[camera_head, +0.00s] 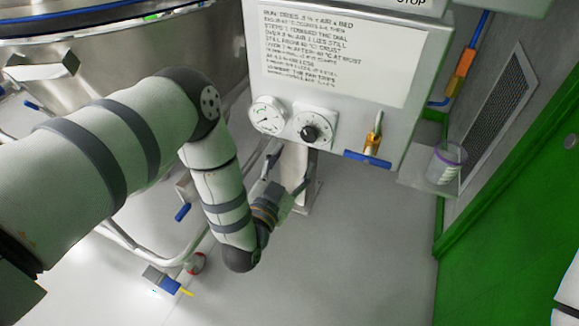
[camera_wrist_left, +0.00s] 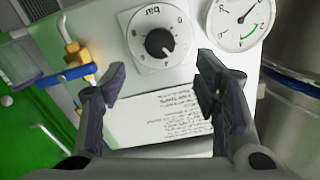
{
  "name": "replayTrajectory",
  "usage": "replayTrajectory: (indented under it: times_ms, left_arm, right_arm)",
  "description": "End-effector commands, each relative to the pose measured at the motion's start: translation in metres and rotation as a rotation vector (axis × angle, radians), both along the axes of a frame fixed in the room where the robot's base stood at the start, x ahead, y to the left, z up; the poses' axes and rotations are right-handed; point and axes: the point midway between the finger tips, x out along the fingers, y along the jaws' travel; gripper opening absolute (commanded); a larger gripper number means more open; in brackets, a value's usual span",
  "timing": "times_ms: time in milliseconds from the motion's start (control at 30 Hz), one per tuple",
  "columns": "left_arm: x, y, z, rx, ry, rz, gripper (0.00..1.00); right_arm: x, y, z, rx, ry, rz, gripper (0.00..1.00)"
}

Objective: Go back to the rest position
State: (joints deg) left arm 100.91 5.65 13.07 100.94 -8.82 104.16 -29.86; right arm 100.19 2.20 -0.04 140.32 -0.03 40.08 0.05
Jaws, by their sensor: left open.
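My left arm comes in from the left in the head view and bends down in front of the white control panel. My left gripper (camera_head: 282,188) is below the panel's dials, partly hidden behind its own wrist. In the left wrist view the two fingers of the left gripper (camera_wrist_left: 162,84) stand wide apart with nothing between them. Past the fingers is the panel face with a black knob (camera_wrist_left: 159,42) on a numbered dial, apart from the fingertips as far as I can tell. My right gripper is not in view.
The panel (camera_head: 255,70) carries a round gauge (camera_head: 268,115) and a brass valve with a blue handle (camera_head: 367,159). A clear cup (camera_head: 446,163) stands on a small shelf at the right. A steel vessel (camera_head: 225,40) and pipe frame lie left. The grey floor (camera_head: 370,260) is clear.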

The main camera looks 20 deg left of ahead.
Motion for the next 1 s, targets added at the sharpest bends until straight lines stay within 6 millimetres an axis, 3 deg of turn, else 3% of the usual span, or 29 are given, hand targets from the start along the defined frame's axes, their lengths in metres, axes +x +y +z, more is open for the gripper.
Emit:
replayTrajectory:
  times_ms: [167,567,667,767,867,900,1000]
  left_arm:
    - [-0.020,0.000,-0.001,-0.001,0.001,-0.001,0.56]
    - [-0.021,0.000,0.000,0.000,-0.001,0.000,0.56]
    - [-0.028,-0.001,-0.011,-0.009,0.064,-0.014,0.56]
    - [-0.066,-0.004,-0.057,-0.052,0.341,-0.049,0.56]
    - [-0.146,0.002,-0.110,-0.108,0.747,-0.045,0.56]
    - [-0.183,0.007,-0.124,-0.129,0.902,-0.025,0.56]
    - [-0.276,0.022,-0.138,-0.164,1.252,0.059,0.56]
  right_arm:
    - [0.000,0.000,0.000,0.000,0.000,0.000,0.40]
    - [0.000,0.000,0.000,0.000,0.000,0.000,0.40]
    - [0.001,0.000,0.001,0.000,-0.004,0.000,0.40]
    - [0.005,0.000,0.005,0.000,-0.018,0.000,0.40]
    - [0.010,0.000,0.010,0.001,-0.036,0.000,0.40]
    - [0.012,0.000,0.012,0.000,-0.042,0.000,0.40]
    - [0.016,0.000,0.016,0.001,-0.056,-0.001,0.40]
